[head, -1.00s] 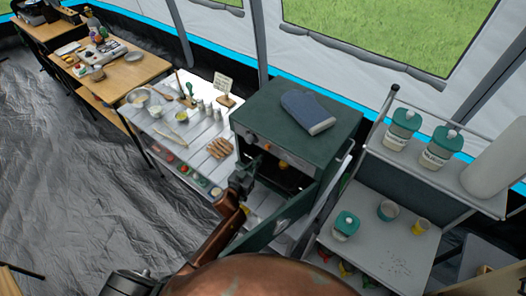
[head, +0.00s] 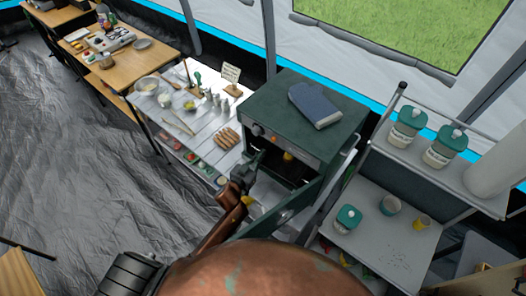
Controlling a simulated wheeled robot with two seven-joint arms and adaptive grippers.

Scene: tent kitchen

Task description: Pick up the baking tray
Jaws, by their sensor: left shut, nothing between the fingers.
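The dark green oven (head: 301,112) stands in the middle with its front door (head: 280,213) open. Its cavity (head: 283,169) is dark, with a small orange-yellow thing (head: 289,156) inside. I cannot make out a baking tray clearly; any tray in there is lost in the dark or behind my arm. My left gripper (head: 255,162) is shut and empty, at the left side of the oven opening. I cannot tell whether it touches the oven. My right gripper is not in view.
A blue oven mitt (head: 315,105) lies on the oven top. A white slatted table (head: 175,135) with bowls, jars and brown rolls (head: 228,138) adjoins on the left. A metal shelf (head: 387,262) with teal-lidded canisters (head: 407,128) stands right. The floor at left is clear.

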